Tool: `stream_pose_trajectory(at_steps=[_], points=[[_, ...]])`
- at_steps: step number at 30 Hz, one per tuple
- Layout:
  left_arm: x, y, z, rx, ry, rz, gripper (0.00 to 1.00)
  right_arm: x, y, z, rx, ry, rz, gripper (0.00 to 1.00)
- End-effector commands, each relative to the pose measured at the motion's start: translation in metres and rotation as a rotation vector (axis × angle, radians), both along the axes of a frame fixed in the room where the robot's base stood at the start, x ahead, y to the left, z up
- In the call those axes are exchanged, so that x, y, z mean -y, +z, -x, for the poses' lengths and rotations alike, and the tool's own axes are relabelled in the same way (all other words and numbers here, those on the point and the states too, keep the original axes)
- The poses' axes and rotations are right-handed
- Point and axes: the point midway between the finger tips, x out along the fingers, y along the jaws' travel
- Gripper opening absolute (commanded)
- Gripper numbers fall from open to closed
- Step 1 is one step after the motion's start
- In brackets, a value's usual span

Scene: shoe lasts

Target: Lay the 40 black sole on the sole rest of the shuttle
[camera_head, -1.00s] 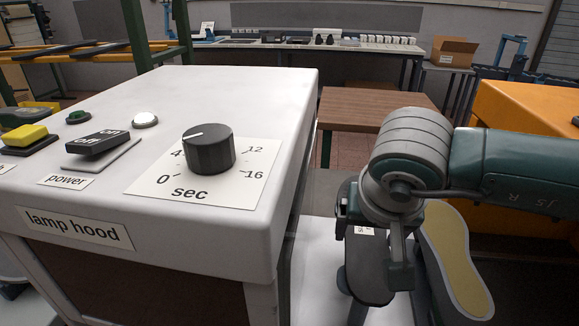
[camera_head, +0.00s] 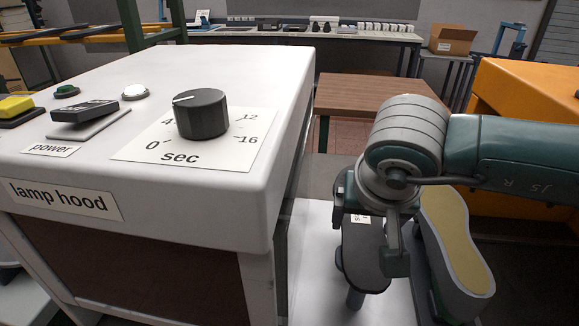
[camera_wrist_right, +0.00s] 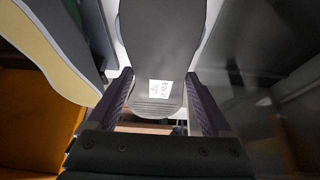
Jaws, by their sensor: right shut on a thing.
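The black sole (camera_head: 364,262) with a small white label is held in my right gripper (camera_head: 370,222), which is shut on it. In the right wrist view the sole (camera_wrist_right: 165,40) lies between the two fingers near its labelled, ribbed end; the label print is too blurred to read. Beside the sole, on the right, stands a shoe form with a cream bottom (camera_head: 455,240). The shuttle's sole rest is not clearly seen. My left gripper is out of view.
The white lamp hood (camera_head: 230,215), with its knob (camera_head: 202,113), stands close on the left. An orange housing (camera_head: 530,105) is on the right behind my arm. A brown table (camera_head: 375,100) and a cardboard box (camera_head: 452,40) are farther back. A white surface (camera_head: 312,265) lies below.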

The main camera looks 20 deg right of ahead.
Motion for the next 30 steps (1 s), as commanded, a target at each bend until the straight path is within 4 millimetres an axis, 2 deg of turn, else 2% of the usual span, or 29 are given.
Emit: stream_pose_trajectory(at_steps=[26,27,30], points=[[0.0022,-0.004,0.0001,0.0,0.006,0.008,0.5,0.0005,-0.003,0.0004,0.001,-0.001,0.001,0.35],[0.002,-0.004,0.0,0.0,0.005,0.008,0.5,0.0005,-0.003,0.0004,0.001,-0.001,0.001,0.88],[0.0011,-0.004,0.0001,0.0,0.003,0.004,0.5,0.0004,-0.003,0.0003,0.0,0.0,0.001,0.99]])
